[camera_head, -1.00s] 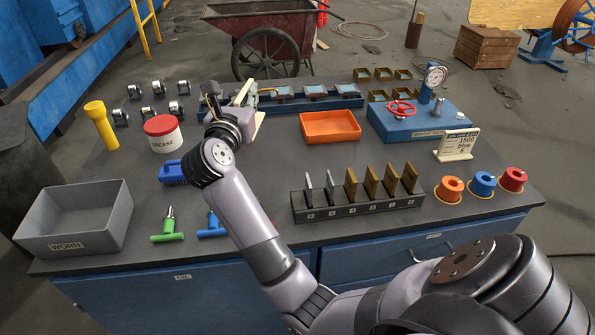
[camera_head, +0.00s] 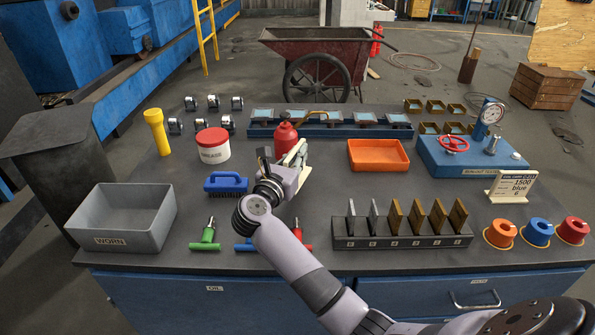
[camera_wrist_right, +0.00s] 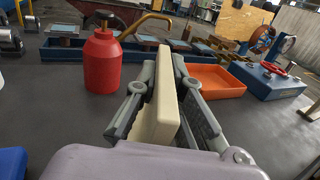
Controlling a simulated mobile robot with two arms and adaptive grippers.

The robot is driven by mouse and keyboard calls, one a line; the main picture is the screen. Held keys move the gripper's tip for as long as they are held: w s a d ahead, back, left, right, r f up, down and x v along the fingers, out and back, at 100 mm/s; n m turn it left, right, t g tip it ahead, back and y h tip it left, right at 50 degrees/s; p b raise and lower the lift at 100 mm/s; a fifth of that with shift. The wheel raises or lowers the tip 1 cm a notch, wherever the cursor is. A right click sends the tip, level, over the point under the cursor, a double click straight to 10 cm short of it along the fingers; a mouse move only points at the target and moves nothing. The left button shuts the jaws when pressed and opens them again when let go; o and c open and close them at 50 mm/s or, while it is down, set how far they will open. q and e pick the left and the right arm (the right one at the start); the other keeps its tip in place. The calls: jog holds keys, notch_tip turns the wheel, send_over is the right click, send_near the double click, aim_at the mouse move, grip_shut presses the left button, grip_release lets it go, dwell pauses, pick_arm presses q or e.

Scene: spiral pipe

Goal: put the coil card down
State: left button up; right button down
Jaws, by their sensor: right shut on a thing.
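My right gripper (camera_head: 291,168) is shut on a cream card (camera_head: 300,158), which I take to be the coil card. In the right wrist view the card (camera_wrist_right: 165,100) stands upright, edge-on, between the two fingers. Its faces cannot be read, and its lower edge is hidden, so I cannot tell whether it touches the bench. The gripper is over the middle of the dark bench top (camera_head: 330,190), just in front of a red can (camera_head: 285,138). Another cream card (camera_head: 512,187), printed "1500 blue 6", stands at the right. My left gripper is not in view.
An orange tray (camera_head: 378,155) lies right of the gripper, and a blue brush (camera_head: 226,183) left of it. A slotted rack (camera_head: 400,241) stands in front, with a blue gauge block (camera_head: 465,165) to the right. A grey bin (camera_head: 122,217) is at the left.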

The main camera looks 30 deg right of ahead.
notch_tip(320, 180, down, 5)
jog(key=shift+f, duration=0.1)
dwell(0.3)
jog(key=c, duration=1.7)
grip_release()
